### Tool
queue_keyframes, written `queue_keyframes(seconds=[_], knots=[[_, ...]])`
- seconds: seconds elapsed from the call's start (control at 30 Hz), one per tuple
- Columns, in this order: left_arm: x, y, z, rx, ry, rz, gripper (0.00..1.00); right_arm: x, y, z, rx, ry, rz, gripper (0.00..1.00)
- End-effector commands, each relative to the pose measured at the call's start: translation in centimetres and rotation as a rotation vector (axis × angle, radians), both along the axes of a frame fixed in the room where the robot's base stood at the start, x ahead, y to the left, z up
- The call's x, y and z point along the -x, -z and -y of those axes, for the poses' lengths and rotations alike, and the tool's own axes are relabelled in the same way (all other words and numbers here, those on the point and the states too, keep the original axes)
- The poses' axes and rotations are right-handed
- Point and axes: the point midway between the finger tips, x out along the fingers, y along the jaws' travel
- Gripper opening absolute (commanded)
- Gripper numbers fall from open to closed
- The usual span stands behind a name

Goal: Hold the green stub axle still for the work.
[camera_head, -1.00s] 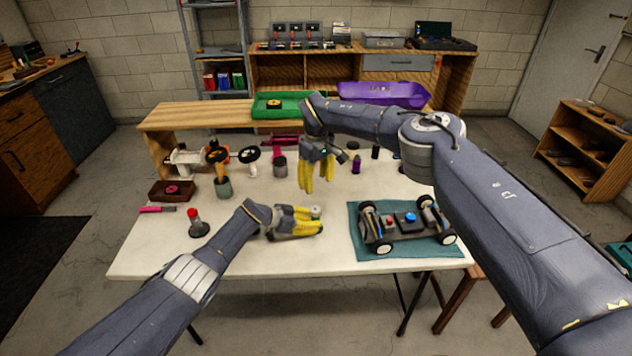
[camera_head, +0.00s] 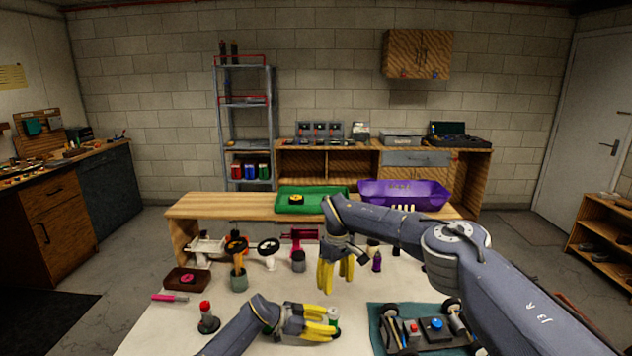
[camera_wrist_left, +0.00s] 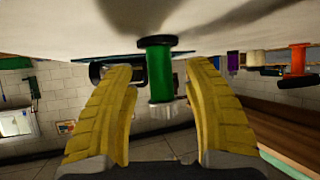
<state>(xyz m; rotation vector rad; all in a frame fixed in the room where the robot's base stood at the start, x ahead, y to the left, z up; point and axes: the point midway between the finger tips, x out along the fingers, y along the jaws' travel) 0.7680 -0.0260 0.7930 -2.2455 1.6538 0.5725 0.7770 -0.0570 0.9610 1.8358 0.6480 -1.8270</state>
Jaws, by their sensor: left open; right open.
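The green stub axle (camera_wrist_left: 159,72) stands between the spread yellow fingers of my left gripper (camera_wrist_left: 163,110) in the left wrist view, with a gap on each side. It has a dark flange at one end and a pale metal end at the other. In the head view it is a small pale and green piece (camera_head: 333,315) at the fingertips of my left gripper (camera_head: 325,323), low over the white table. My right gripper (camera_head: 336,284) hangs open and empty above the table, fingers down, behind the left one.
The racecar chassis (camera_head: 428,330) lies on a teal mat (camera_head: 377,328) at the right. Green (camera_head: 312,199) and purple (camera_head: 404,195) bins sit on the back bench.

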Motion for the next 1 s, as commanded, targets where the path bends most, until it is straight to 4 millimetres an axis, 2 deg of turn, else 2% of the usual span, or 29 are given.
queue_keyframes(seconds=[0.4, 0.6, 1.0], knots=[[1.5, -2.7, -5.1, -0.003, 0.0, 0.002, 0.51, 0.0, 0.0, 0.0, 0.0, 0.0, 0.0, 0.55], [2.1, -3.9, -7.0, -0.003, 0.0, 0.002, 0.51, 0.0, 0.0, 0.0, 0.0, 0.0, 0.0, 0.55], [2.6, -4.6, -8.1, 0.0, 0.001, -0.002, 0.51, 0.0, 0.0, 0.0, 0.0, 0.0, 0.0, 0.55]])
